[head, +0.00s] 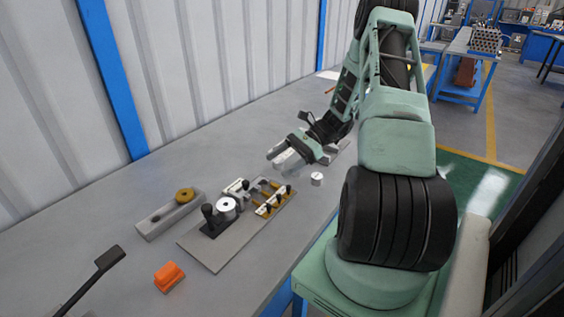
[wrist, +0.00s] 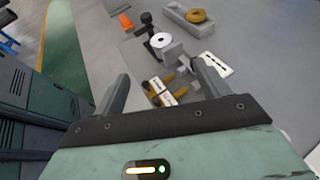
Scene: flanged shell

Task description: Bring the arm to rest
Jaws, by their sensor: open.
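My arm reaches over the grey table (head: 120,240) from the right side of the head view. My gripper (head: 280,160) is above the table, beyond the grey plate with the fixtures. In the wrist view my gripper (wrist: 155,85) shows two fingers spread apart with nothing held between them. Part of the fixture plate shows past the fingers. The gripper looks clear of the parts there, but its exact height above the table cannot be told.
The grey plate (head: 215,257) bears a black-handled fixture with a white disc (head: 227,205) and several black knobs. A small white cylinder (head: 317,179) stands near the gripper. A grey tray (head: 155,228) with a brass ring (head: 185,195) and an orange block (head: 168,275) lie left.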

